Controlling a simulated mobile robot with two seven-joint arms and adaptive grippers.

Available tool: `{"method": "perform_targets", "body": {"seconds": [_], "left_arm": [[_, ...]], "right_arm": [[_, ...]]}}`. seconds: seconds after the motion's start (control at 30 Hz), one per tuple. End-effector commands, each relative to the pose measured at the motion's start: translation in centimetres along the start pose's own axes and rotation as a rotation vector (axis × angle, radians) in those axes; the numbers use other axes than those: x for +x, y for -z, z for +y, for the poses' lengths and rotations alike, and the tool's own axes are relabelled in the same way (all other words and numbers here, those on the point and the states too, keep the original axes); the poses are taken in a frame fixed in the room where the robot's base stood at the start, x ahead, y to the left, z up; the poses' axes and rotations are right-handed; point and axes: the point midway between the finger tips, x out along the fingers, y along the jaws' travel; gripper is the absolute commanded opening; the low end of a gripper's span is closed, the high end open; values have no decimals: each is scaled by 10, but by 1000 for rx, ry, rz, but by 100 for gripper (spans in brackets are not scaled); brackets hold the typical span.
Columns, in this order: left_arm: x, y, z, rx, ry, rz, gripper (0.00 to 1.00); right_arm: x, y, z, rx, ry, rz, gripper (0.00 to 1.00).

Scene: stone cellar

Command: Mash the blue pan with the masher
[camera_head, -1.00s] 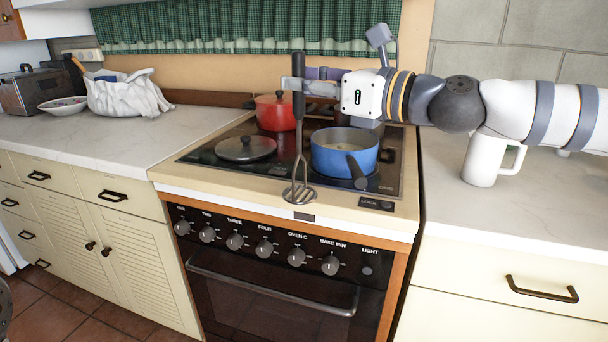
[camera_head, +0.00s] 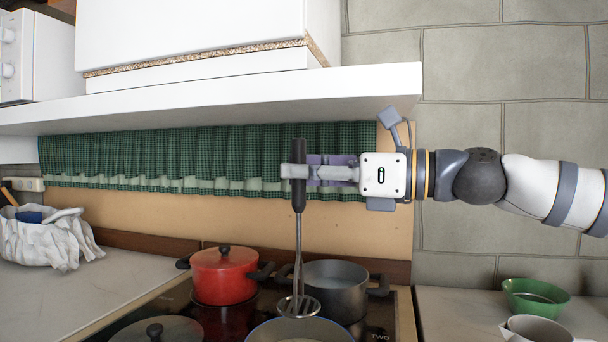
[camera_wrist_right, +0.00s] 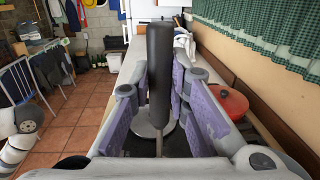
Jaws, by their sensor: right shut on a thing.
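The masher is upright, with its black handle (camera_head: 299,190) in my right gripper (camera_head: 297,172). The gripper is shut on the handle, which also shows between the purple finger pads in the right wrist view (camera_wrist_right: 160,75). The masher's round metal head (camera_head: 299,306) hangs down and overlaps the far side of the blue pan (camera_head: 300,330) in the head view. I cannot tell its height over the pan. Only the pan's upper part shows, cut off by the bottom edge. My left gripper is not in view.
A red pot (camera_head: 223,276) and a dark grey pot (camera_head: 345,290) stand behind the blue pan on the stove. A lid (camera_head: 158,330) lies to its left. A white shelf (camera_head: 210,98) spans above. A green bowl (camera_head: 535,297) sits on the right counter.

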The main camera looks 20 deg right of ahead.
Motion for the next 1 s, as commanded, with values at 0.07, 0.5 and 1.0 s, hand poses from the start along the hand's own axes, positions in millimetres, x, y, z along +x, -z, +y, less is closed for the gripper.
{"method": "perform_targets", "body": {"seconds": [0.07,0.5,1.0], "left_arm": [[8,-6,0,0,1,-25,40],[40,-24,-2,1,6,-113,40],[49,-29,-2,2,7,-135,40]], "right_arm": [[2,13,-3,6,1,5,0],[0,67,-2,6,1,3,0],[0,94,-1,1,1,1,0]]}}
